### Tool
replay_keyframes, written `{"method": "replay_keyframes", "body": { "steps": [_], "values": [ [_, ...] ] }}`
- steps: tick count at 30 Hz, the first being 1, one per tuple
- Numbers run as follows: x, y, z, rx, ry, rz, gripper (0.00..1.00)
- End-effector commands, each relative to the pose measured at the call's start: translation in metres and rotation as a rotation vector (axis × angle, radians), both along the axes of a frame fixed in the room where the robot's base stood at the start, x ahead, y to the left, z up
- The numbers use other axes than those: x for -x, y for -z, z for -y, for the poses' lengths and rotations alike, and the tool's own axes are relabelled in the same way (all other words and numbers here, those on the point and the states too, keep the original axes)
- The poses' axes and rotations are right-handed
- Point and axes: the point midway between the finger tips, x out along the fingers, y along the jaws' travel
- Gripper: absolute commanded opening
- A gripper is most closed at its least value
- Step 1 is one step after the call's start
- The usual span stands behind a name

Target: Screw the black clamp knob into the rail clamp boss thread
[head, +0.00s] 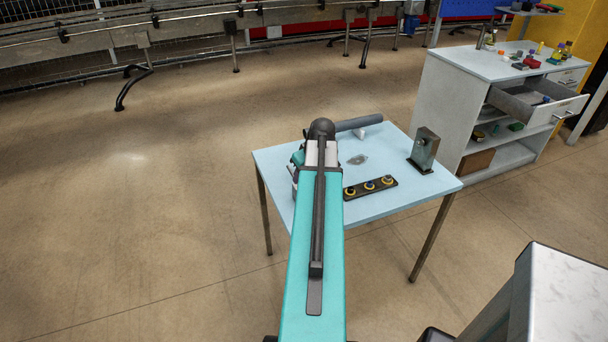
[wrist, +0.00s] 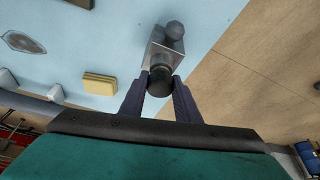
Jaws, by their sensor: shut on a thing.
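My gripper (wrist: 160,88) is shut on the black clamp knob (wrist: 159,82), with one finger on each side of it. The knob sits directly in front of the grey rail clamp boss (wrist: 161,61) in the wrist view and overlaps its end. I cannot tell whether its thread is engaged. The clamp body (wrist: 154,50) is a pale grey block above the table, with a dark grey ball (wrist: 175,30) at its far side. In the head view my arm hides the gripper and knob, and I cannot make out the clamp there.
The light blue table (head: 410,190) carries a black strip with yellow rings (head: 370,187), a grey metal post (head: 424,150) and a grey cylinder (head: 358,123). A yellow block (wrist: 99,84) lies left of the gripper. The table edge and open floor are at right in the wrist view.

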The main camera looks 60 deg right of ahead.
Motion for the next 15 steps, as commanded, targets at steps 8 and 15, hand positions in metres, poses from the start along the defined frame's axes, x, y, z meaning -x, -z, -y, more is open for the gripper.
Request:
{"method": "replay_keyframes", "body": {
  "steps": [8,15],
  "values": [
    [-0.0003,-0.0001,0.0006,0.001,0.042,0.001,0.16],
    [-0.0002,-0.0002,0.0003,0.002,0.060,0.000,0.16]
  ]
}}
